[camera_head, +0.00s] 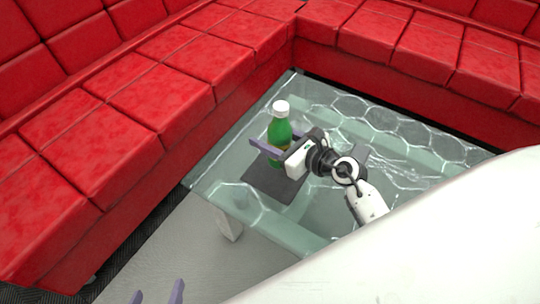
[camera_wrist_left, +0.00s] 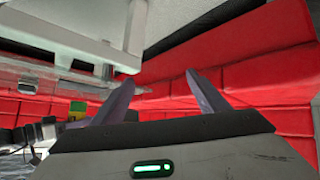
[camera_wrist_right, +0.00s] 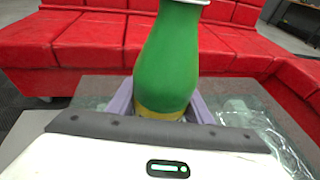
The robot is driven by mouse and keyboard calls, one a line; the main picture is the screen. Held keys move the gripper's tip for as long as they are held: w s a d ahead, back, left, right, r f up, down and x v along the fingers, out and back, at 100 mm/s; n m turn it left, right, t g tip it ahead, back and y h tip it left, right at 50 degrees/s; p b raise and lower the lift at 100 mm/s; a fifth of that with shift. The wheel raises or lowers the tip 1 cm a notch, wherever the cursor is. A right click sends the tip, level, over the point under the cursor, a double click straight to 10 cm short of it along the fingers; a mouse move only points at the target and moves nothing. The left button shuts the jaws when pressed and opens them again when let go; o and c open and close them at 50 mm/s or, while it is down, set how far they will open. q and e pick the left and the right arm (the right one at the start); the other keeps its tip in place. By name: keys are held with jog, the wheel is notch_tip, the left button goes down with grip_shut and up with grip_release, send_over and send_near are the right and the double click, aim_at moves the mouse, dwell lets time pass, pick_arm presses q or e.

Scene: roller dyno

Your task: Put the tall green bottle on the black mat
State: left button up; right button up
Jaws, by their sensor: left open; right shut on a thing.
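The tall green bottle (camera_head: 279,127) has a white cap and stands upright over the glass table. It fills the middle of the right wrist view (camera_wrist_right: 172,55), where a yellow band shows low on it. My right gripper (camera_head: 268,150) is shut on the bottle's lower part, one finger on each side. The black mat (camera_head: 270,185) lies on the table just below and in front of the bottle. I cannot tell whether the bottle's base touches the mat. My left gripper (camera_head: 158,292) is open and empty at the lower left, away from the table; its fingers also show in the left wrist view (camera_wrist_left: 160,95).
The glass table (camera_head: 395,150) has a cracked, hexagon-like pattern and free room right of the bottle. A red sofa (camera_head: 130,90) wraps around the back and left of it.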

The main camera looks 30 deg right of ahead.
pick_arm(q)
jog(key=shift+w+d+f+m+g+h+b, duration=0.2)
jog(key=shift+w+d+f+g+b, duration=0.15)
jog(key=shift+d+f+b, duration=0.25)
jog(key=shift+w+d+f+m+g+h+b, duration=0.1)
jog(key=shift+w+d+f+m+g+b, duration=0.2)
jog(key=shift+b, duration=0.4)
pick_arm(e)
jog(key=shift+w+f, duration=0.1)
jog(key=shift+f, duration=2.2)
pick_arm(q)
jog(key=shift+f, duration=0.1)
pick_arm(e)
jog(key=shift+f, duration=0.2)
pick_arm(q)
jog(key=shift+d, duration=0.1)
pick_arm(e)
jog(key=o, duration=1.5)
jog(key=shift+f, duration=0.1)
jog(key=shift+o, duration=0.2)
